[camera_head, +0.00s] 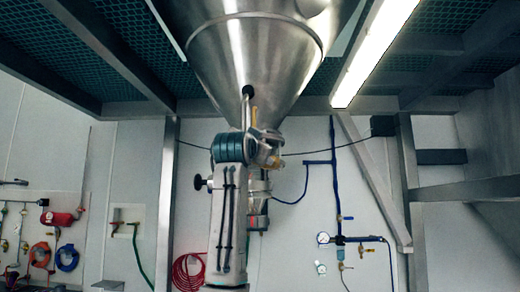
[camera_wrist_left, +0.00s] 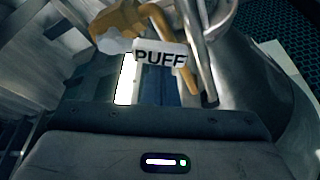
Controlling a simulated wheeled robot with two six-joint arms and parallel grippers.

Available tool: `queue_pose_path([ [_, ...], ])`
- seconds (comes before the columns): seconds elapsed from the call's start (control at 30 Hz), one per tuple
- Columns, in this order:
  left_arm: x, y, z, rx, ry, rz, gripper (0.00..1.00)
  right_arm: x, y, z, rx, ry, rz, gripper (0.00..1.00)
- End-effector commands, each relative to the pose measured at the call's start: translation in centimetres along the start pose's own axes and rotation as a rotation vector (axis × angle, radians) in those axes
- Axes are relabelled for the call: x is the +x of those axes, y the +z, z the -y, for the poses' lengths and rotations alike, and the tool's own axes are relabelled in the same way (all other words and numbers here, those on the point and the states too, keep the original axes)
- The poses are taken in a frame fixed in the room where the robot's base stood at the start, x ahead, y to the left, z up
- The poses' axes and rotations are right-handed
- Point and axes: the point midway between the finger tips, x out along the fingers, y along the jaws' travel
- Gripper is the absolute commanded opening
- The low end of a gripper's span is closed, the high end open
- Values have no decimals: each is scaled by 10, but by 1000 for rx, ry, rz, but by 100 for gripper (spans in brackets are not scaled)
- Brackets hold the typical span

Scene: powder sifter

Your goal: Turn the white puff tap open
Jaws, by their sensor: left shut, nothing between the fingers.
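In the left wrist view, a white tag lettered PUFF (camera_wrist_left: 174,61) sits just past my left gripper (camera_wrist_left: 158,85). A tan-orange tap part (camera_wrist_left: 122,20) shows above the tag, and a bent bar of the same colour runs down to its right. The gripper is shut and holds nothing. Whether it touches the tap cannot be told. In the head view, my left arm rises in front of the steel hopper (camera_head: 250,50), its wrist by the hopper's lower end. A small yellow-orange part (camera_head: 253,114) shows there; my arm hides much of the tap area. My right gripper is not in view.
A metal frame with a teal mesh deck (camera_head: 135,40) and a bright lamp (camera_head: 375,50) hangs overhead. A diagonal beam (camera_head: 370,180) and blue pipes (camera_head: 336,185) stand at the right. Red and blue hoses (camera_head: 67,257) hang on the left wall.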

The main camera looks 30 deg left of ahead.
Motion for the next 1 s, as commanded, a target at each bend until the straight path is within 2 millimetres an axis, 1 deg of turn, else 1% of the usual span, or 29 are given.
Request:
queue_pose_path([
  [0.03,-2,6,-1,-39,-15,1,0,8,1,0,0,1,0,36],
  [0.1,-3,9,0,-100,-36,0,0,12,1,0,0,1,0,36],
  [0.3,-6,16,2,-261,-93,0,0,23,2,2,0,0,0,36],
  [0.5,-8,22,2,-387,-136,0,0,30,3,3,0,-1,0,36],
  [0.8,-9,27,2,-383,-134,1,0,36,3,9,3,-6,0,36],
  [1.0,-9,28,2,-382,-134,1,0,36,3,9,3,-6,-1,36],
])
